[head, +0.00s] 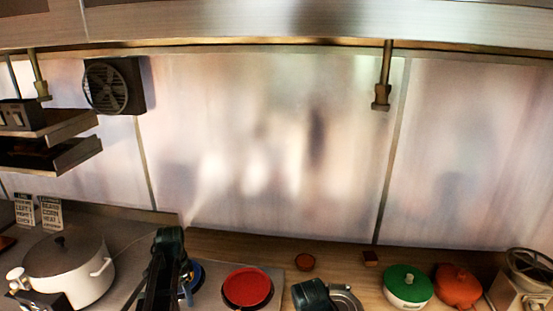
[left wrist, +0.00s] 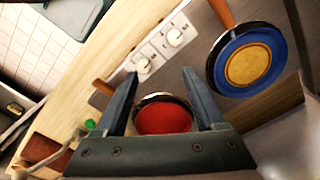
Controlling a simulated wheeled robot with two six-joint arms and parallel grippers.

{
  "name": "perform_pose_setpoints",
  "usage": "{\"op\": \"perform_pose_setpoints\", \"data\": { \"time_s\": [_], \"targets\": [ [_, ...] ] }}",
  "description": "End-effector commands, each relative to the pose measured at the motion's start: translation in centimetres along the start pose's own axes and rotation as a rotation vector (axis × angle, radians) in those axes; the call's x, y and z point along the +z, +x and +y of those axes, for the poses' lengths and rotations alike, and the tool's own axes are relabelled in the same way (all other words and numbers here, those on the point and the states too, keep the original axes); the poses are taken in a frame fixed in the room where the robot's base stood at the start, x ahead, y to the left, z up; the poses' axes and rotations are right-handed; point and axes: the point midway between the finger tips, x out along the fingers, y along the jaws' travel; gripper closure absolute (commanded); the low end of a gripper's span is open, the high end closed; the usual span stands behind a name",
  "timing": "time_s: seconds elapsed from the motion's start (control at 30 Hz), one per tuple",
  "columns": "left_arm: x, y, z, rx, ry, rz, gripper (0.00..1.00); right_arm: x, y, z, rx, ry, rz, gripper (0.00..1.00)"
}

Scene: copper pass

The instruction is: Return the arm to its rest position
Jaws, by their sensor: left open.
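My left gripper (head: 168,268) shows dark at the bottom of the head view, in front of the hob. In the left wrist view its two fingers (left wrist: 160,74) stand apart with nothing held between them. A red round pan (left wrist: 163,117) shows beyond and between the fingers, apart from them as far as I can tell. In the head view the red pan (head: 247,288) lies to the right of the gripper. A dark part of my right arm (head: 312,295) shows at the bottom edge; its fingers cannot be made out.
A blue pan (left wrist: 246,61) lies near the left gripper, beside the control knobs (left wrist: 174,38). A shelf (head: 50,150) and hanging fittings (head: 382,90) are above.

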Motion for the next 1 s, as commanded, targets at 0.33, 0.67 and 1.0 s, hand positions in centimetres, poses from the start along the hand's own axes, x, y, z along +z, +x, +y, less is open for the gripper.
{"op": "perform_pose_setpoints", "data": {
  "time_s": [0.33,0.67,1.0],
  "targets": [
    [-2.8,-0.2,13.7,-0.02,-0.502,0.037,0.29,0.0,0.0,0.0,0.0,0.0,0.0,0.5],
    [-4.1,3.0,20.4,-0.023,-0.684,0.037,0.29,-0.2,3.2,-0.3,0.0,-0.001,0.0,0.5],
    [-5.7,10.8,26.8,-0.049,-0.509,-0.039,0.29,-0.7,11.0,-1.0,0.002,-0.007,0.001,0.5]
  ]
}}
